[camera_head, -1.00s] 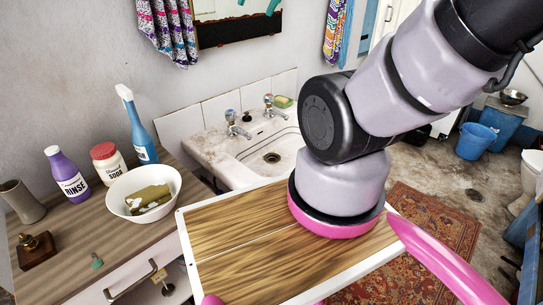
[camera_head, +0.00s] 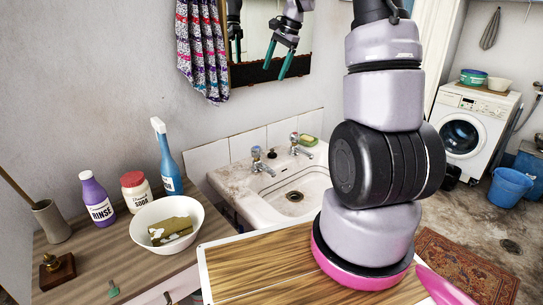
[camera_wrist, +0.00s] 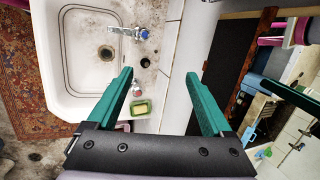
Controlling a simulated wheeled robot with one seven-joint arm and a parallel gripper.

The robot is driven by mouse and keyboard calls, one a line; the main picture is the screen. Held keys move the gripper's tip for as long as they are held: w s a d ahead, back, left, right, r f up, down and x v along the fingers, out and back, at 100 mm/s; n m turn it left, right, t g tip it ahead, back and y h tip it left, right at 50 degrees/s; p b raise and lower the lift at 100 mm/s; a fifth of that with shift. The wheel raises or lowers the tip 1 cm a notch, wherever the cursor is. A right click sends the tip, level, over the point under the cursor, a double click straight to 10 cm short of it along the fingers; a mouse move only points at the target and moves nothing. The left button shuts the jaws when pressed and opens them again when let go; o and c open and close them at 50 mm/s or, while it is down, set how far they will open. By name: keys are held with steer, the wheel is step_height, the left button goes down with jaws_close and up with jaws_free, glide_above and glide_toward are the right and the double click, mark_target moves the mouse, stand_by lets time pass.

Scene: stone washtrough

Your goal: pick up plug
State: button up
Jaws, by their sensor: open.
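A small dark round piece that looks like the plug (camera_head: 265,153) sits on the back ledge of the stone sink (camera_head: 243,205), between the two taps. It also shows in the wrist view as a dark disc (camera_wrist: 144,61). It lies apart from the sink's drain (camera_head: 294,196). My gripper (camera_wrist: 159,76) is open, with its two green fingers wide apart and nothing between them.
Taps (camera_head: 259,160) and (camera_head: 295,142) flank the plug. A soap dish (camera_head: 309,140) lies at the ledge's right end. The tiled wall (camera_head: 208,160) and mirror (camera_head: 262,70) are close behind. A white bowl (camera_head: 195,240) and bottles stand on the counter at left.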

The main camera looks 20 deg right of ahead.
steer(key=w+d+f+m+g, duration=0.1)
steer(key=w+d+f+m, duration=0.2)
steer(key=f, duration=0.5)
steer(key=w+d+f+m+g, duration=0.1)
steer(key=w+d+f, duration=0.1)
steer(key=w+f, duration=0.55)
steer(key=m+y, duration=0.1)
steer(key=m, duration=0.1)
glide_toward(272, 150)
steer(key=f, duration=0.2)
steer(key=w+f, duration=0.1)
steer(key=f, duration=0.1)
steer(key=shift+w, duration=0.15)
steer(key=shift+a+x, duration=0.25)
steer(key=shift+x, duration=1.3)
steer(key=shift+a+x, duration=0.3)
steer(key=shift+x, duration=1.25)
steer(key=shift+s+r, duration=0.2)
steer(key=shift+s, duration=0.1)
jaws_close()
